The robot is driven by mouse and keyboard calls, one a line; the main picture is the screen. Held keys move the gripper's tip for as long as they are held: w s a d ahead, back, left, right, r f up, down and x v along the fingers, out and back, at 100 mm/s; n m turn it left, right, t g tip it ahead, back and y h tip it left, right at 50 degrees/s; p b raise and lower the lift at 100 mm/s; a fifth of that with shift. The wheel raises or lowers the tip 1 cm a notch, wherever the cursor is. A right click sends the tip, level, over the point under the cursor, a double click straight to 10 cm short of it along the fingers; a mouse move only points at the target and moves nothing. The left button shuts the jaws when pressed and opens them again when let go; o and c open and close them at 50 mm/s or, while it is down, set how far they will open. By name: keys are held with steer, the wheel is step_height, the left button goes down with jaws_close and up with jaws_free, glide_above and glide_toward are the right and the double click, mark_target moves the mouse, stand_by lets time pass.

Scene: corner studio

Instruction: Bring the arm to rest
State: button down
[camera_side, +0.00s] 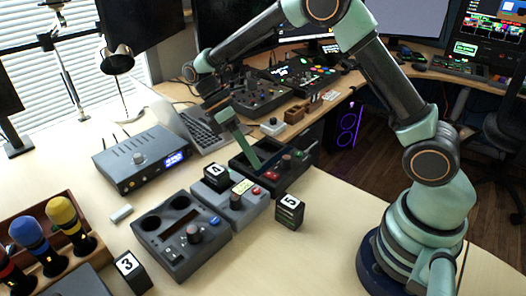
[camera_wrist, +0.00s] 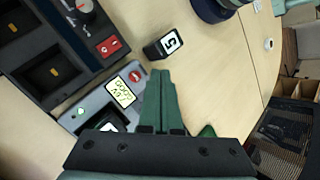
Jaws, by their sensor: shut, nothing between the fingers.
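My gripper (camera_side: 258,164) is shut and empty in the side view. It points down at a slant, its fingertips in front of or over the dark device with a red button (camera_side: 278,170); I cannot tell whether they touch it. In the wrist view, the green fingers of my gripper (camera_wrist: 158,74) lie together with nothing between them. The black cube marked 5 (camera_wrist: 168,45) shows beyond the fingertips there, and it stands on the table in the side view (camera_side: 289,212). The cube marked 4 (camera_side: 216,177) sits on the grey device with a small yellow display (camera_side: 243,200).
A dark two-well device (camera_side: 180,235) and the cube marked 3 (camera_side: 131,270) lie nearer the front. A grey box with a blue display (camera_side: 142,160) and a wooden tray of coloured microphones (camera_side: 85,262) stand left. Table right of cube 5 is bare (camera_side: 325,235).

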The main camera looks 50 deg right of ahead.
steer(key=shift+r, duration=0.1)
steer(key=s+d+r+m+t, duration=0.2)
steer(key=s+r+m+t, duration=0.1)
steer(key=r+m+t, duration=0.2)
steer(key=s+d+r+m+t+y, duration=0.1)
steer(key=s+d+r+m+t, duration=0.2)
steer(key=r+m+t, duration=0.3)
steer(key=shift+s+d+r+t, duration=0.15)
steer(key=shift+s+r+t, duration=0.35)
steer(key=shift+t, duration=0.5)
